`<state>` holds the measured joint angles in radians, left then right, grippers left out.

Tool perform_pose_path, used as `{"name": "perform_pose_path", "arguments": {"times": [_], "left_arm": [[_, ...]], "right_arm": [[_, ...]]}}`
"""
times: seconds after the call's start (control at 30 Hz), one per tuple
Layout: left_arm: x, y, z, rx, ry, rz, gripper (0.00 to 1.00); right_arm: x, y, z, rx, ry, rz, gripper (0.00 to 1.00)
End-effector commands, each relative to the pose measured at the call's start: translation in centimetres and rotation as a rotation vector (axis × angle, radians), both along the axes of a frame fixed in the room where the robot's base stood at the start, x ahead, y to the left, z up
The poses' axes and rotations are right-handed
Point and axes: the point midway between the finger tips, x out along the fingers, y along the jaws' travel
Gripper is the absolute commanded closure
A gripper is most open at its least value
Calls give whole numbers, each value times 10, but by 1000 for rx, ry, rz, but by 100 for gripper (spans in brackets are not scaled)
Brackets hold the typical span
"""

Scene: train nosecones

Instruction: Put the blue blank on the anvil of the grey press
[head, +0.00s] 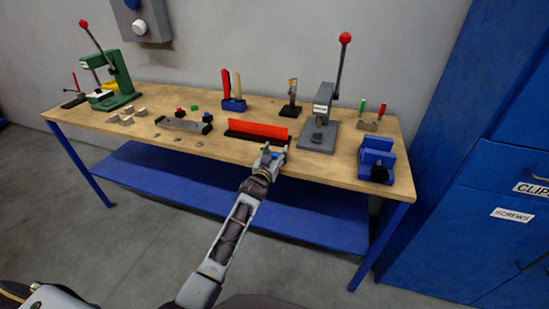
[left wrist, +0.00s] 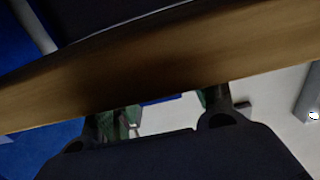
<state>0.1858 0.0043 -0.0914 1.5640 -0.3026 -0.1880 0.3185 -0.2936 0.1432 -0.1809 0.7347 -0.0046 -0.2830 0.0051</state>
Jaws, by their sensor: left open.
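The grey press (head: 322,108) stands on the right half of the bench, its lever up with a red knob. Its low anvil (head: 317,139) is at the front of its base, and I make out nothing blue on it. My left gripper (head: 273,152) is open at the bench's front edge, left of and in front of the press. A small blue patch shows between its fingers; I cannot tell whether it is the blue blank. In the left wrist view the open fingers (left wrist: 160,112) show below the wooden edge, with no clear blank between them. My right gripper is out of view.
A red bar (head: 258,130) on a black base lies behind my left gripper. A blue vise (head: 376,160) stands right of the press. A green press (head: 115,80), grey blocks (head: 126,119) and a grey fixture (head: 180,124) are at left. Bare wood (head: 225,152) lies along the front.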

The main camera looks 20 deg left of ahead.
Motion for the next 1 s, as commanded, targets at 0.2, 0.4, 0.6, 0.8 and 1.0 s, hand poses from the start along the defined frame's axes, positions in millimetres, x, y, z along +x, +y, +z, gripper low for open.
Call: {"name": "perform_pose_path", "arguments": {"times": [0.2, 0.4, 0.6, 0.8, 1.0], "left_arm": [[12, -1, 0, 0, -1, 0, 43], [14, -1, 0, 0, -1, 0, 43], [14, -1, 0, 0, -1, 0, 43], [14, -1, 0, 0, -1, 0, 51], [14, -1, 0, 0, 0, 0, 76]], "right_arm": [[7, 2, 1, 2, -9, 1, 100], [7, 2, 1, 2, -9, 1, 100], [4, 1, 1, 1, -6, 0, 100], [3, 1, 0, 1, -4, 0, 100], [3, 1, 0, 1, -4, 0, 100]]}}
